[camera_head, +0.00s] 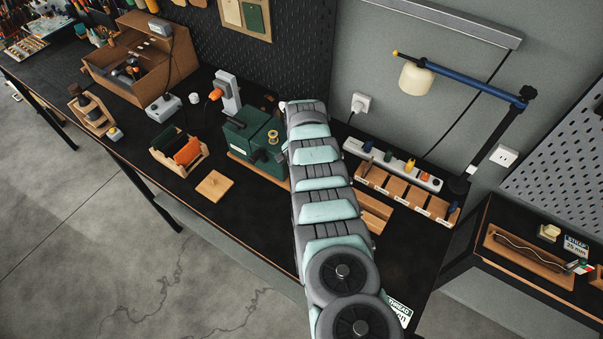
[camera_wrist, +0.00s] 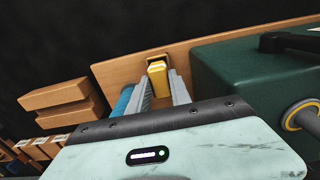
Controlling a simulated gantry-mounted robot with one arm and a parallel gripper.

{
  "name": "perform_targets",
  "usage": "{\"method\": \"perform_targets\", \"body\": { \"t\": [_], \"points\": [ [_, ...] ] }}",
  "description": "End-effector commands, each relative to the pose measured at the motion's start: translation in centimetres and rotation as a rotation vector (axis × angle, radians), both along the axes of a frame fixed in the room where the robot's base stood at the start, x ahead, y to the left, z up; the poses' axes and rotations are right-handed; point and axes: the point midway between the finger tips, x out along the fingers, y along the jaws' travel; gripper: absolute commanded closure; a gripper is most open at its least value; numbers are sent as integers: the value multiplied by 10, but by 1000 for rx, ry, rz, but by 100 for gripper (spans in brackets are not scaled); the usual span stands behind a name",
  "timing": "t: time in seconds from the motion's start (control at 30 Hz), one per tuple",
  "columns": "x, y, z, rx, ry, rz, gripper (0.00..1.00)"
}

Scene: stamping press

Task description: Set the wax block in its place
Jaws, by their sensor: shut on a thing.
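A small yellow block, which I take for the wax block (camera_wrist: 158,77), shows between the two grey fingers of my gripper (camera_wrist: 162,90) in the wrist view. The gripper is shut on it. Just beyond the block is a small brown recess or frame at the wooden board (camera_wrist: 125,68); I cannot tell whether the block touches it. A blue cylindrical thing (camera_wrist: 122,103) shows beside the left finger. In the head view my arm hides the gripper and the block.
The green press (camera_head: 252,140) stands close beside my gripper, its housing (camera_wrist: 250,75) on the right in the wrist view. Stacked wooden blocks (camera_wrist: 58,105) lie to the left. A wooden rack (camera_head: 405,192) and lamp (camera_head: 415,78) stand right of my arm.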

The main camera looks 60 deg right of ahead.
Motion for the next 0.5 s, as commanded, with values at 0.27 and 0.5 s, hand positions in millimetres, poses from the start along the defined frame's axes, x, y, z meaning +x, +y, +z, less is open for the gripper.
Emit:
{"method": "perform_targets", "body": {
  "t": [0.27, 0.5],
  "points": [
    [0, 0, 0, 0, 0, 0, 100],
    [0, 0, -5, 0, 0, 0, 100]
  ]
}}
